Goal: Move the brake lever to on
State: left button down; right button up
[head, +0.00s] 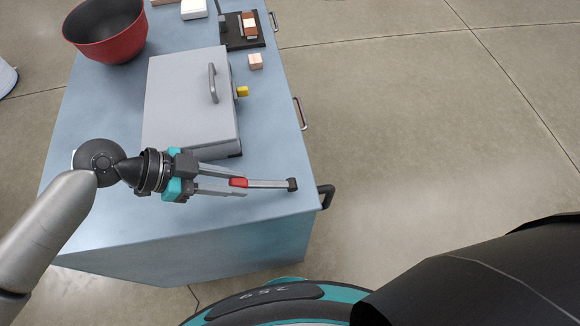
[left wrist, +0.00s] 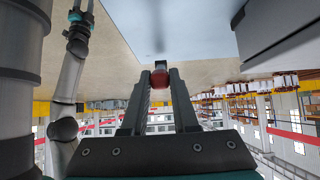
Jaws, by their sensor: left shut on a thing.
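The brake lever (head: 268,184) is a thin grey bar with a dark block at its right end and a red grip at its left end. It lies over the front part of the blue table top, roughly level across the picture. My left gripper (head: 241,187) reaches in from the left with its fingers closed around the red grip. In the left wrist view the red grip (left wrist: 160,79) sits between the two fingertips. The fingers partly hide it. My right gripper (left wrist: 80,18) shows small at the upper left of the left wrist view, too small to tell its jaws.
A grey lidded box (head: 188,105) with a handle stands just behind my left gripper. A red bowl (head: 108,42) is at the back left. A small wooden block (head: 255,61), a yellow piece (head: 242,91) and a dark stand (head: 238,42) are farther back. The table top (head: 170,220) in front is clear.

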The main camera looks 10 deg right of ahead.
aim_at(232, 200)
pick_arm(q)
jog(key=shift+a+f+b, duration=0.3)
jog(key=shift+f+b, duration=0.15)
jog(key=shift+f, duration=0.2)
jog(key=shift+a+f+b, duration=0.3)
jog(key=shift+f+b, duration=0.15)
jog(key=shift+f, duration=0.2)
jog(key=shift+a+f+b, duration=0.1)
jog(key=shift+f+b, duration=0.7)
jog(key=shift+f, duration=0.1)
jog(key=c, duration=1.2)
grip_release()
jog(key=shift+f, duration=0.15)
jog(key=shift+o, duration=1)
jog(key=o, duration=0.4)
jog(key=shift+r, duration=0.2)
jog(key=v, duration=1.5)
jog(key=shift+p, duration=0.35)
